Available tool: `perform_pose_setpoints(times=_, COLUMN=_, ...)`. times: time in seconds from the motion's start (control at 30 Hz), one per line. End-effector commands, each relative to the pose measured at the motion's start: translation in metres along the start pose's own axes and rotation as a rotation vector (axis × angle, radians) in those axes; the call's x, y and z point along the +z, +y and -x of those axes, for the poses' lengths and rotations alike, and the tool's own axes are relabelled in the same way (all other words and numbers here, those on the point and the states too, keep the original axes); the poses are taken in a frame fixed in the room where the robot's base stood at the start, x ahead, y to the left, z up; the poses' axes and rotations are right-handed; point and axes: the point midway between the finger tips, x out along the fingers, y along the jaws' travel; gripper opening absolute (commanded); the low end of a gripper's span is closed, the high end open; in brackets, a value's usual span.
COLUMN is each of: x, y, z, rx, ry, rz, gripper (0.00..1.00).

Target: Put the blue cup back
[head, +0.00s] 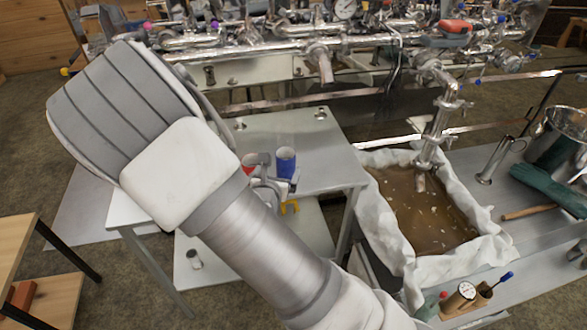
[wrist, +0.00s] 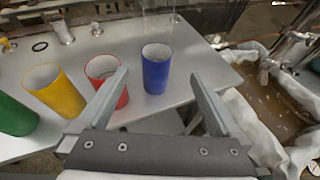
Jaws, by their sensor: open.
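The blue cup (wrist: 156,70) stands upright on the grey metal table (wrist: 105,45) in the wrist view, near the table's right side. It also shows in the head view (head: 285,162), just beyond my gripper. My gripper (wrist: 160,85) is open, and the blue cup appears between its two fingers in the wrist view. I cannot tell whether the fingers are level with it or short of it. A red cup (wrist: 108,79) stands to the left, partly behind the left finger. In the head view my arm hides much of the table and the other cups.
A yellow cup (wrist: 54,90) and a green cup (wrist: 14,116) stand further left. A cloth-lined pan of brown liquid (head: 420,215) lies right of the table. Metal pipework (head: 320,60) runs along the back. A wooden table (head: 18,250) stands at the left.

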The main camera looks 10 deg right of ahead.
Motion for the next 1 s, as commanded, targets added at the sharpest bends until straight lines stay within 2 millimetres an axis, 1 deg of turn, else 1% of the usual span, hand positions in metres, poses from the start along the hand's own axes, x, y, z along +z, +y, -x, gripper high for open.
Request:
perform_pose_setpoints(times=0.07, x=0.014, y=-0.011, z=0.002, rx=-0.045, ry=-0.012, rz=-0.086, gripper=1.00)
perform_pose_setpoints(times=0.17, x=0.038, y=-0.038, z=0.007, rx=-0.145, ry=-0.033, rz=-0.260, gripper=1.00)
perform_pose_setpoints(times=0.2, x=0.048, y=-0.051, z=0.011, rx=-0.194, ry=-0.040, rz=-0.343, gripper=1.00)
perform_pose_setpoints(times=0.27, x=0.062, y=-0.072, z=0.019, rx=-0.270, ry=-0.051, rz=-0.476, gripper=1.00)
perform_pose_setpoints(times=0.3, x=0.069, y=-0.086, z=0.025, rx=-0.321, ry=-0.056, rz=-0.563, gripper=1.00)
perform_pose_setpoints(times=0.43, x=0.086, y=-0.127, z=0.049, rx=-0.478, ry=-0.063, rz=-0.841, gripper=1.00)
perform_pose_setpoints(times=0.5, x=0.091, y=-0.145, z=0.064, rx=-0.559, ry=-0.061, rz=-0.989, gripper=1.00)
perform_pose_setpoints(times=0.6, x=0.094, y=-0.167, z=0.088, rx=-0.667, ry=-0.049, rz=-1.199, gripper=1.00)
perform_pose_setpoints(times=0.7, x=0.095, y=-0.182, z=0.114, rx=-0.763, ry=-0.026, rz=-1.408, gripper=1.00)
perform_pose_setpoints(times=0.8, x=0.095, y=-0.190, z=0.141, rx=-0.847, ry=0.007, rz=-1.616, gripper=1.00)
perform_pose_setpoints(times=0.93, x=0.095, y=-0.190, z=0.176, rx=-0.930, ry=0.068, rz=-1.879, gripper=1.00)
perform_pose_setpoints(times=1.0, x=0.097, y=-0.186, z=0.195, rx=-0.961, ry=0.110, rz=-2.019, gripper=1.00)
